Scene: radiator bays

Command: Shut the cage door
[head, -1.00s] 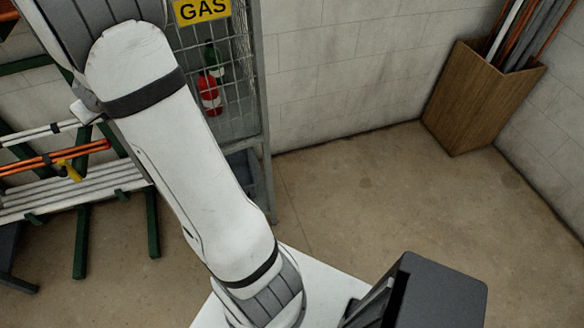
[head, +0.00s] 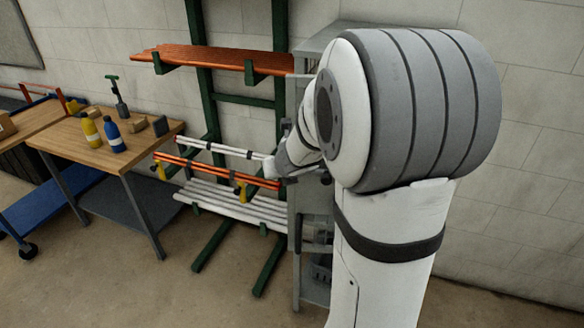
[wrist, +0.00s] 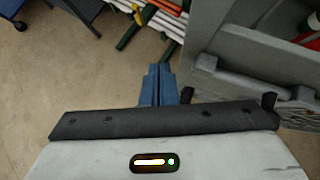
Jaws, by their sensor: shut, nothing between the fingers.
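The grey gas cage (head: 318,48) stands behind my arm in the head view, mostly hidden by it. My gripper (wrist: 158,70) shows two blue-grey fingers together, empty, just left of that part. Contact cannot be told. In the head view, my arm's far end reaches the cage's left side, and the fingers cannot be made out.
A rack (head: 205,100) holding orange and white pipes stands left of the cage. A wooden workbench (head: 65,138) with bottles stands farther left, beside a blue cart (head: 45,210). A bit of red object (wrist: 313,22) shows inside the cage. Floor in front of the rack is clear.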

